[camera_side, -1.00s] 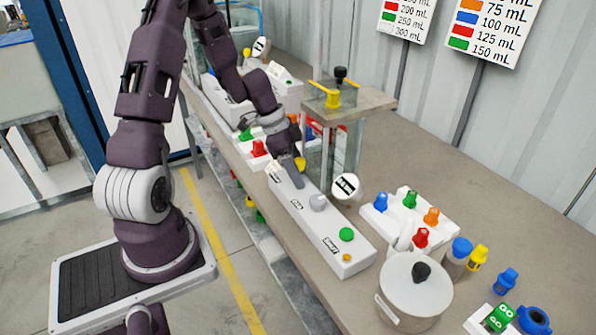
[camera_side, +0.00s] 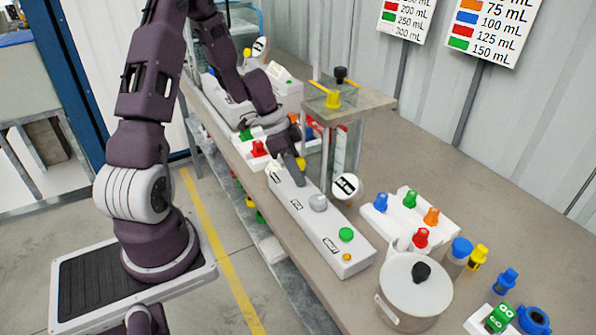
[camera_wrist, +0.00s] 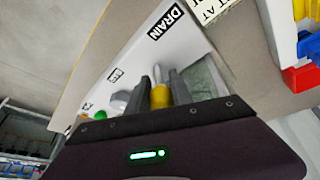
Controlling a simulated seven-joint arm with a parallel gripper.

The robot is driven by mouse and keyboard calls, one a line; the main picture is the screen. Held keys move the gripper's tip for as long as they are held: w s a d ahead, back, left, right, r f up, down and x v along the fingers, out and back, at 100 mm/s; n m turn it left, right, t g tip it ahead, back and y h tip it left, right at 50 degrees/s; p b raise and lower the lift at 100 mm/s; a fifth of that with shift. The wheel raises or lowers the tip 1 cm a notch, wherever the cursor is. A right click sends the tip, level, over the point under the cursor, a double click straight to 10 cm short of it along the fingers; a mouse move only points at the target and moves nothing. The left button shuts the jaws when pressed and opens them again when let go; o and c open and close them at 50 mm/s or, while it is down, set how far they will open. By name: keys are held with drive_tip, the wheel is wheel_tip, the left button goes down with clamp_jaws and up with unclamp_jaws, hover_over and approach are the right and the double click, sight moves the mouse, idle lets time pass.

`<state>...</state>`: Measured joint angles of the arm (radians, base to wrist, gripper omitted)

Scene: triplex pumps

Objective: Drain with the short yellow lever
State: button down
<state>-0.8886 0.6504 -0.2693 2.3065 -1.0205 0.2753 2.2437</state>
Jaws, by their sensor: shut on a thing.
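The short yellow lever (camera_wrist: 160,95) sits between my gripper's (camera_wrist: 160,80) two dark fingers in the wrist view, beside the DRAIN label (camera_wrist: 166,23). My gripper is shut on it. In the side view my gripper (camera_side: 295,165) is at the far end of the long white panel (camera_side: 320,220), with the yellow lever (camera_side: 300,164) just showing at the fingers. The fingers hide part of the lever and its base.
The panel also carries a grey knob (camera_side: 318,202), a green button (camera_side: 346,234) and a small orange button. A clear tank with a shelf (camera_side: 370,102) stands close to the right of my gripper. A white pot (camera_side: 405,295) and a block of coloured plugs (camera_side: 450,228) are nearer the front.

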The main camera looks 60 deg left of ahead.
idle(0.8)
drive_tip(key=shift+w+d+g, duration=0.1)
drive_tip(key=shift+w+g, duration=0.2)
drive_tip(key=shift+w, duration=0.05)
drive_tip(key=shift+g, duration=0.3)
drive_tip(key=shift+s, duration=0.1)
drive_tip(key=c, duration=1.1)
unclamp_jaws()
drive_tip(key=shift+c, duration=0.2)
drive_tip(key=v, duration=0.7)
